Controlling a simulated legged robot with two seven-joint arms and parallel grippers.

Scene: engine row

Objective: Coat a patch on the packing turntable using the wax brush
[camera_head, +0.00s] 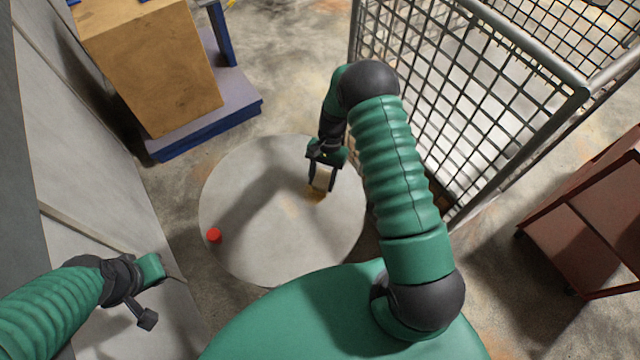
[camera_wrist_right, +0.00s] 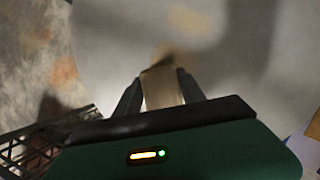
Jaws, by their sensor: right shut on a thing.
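The packing turntable (camera_head: 255,255) is a round pale grey disc low on the floor in the head view. My right gripper (camera_head: 322,186) is over its right half, shut on the wax brush (camera_head: 321,180). The brush's pale, flat handle (camera_wrist_right: 162,88) sits between the two dark fingers in the right wrist view. Its yellowish tip (camera_head: 315,196) points down at the disc; I cannot tell if it touches. A faint tan mark (camera_head: 289,207) shows near the disc's middle. My left gripper (camera_head: 160,296) is left of the disc, and its opening is unclear.
A small red round thing (camera_head: 214,235) is at the turntable's left edge. A large brown box (camera_head: 155,65) on a blue-edged pallet stands behind left.

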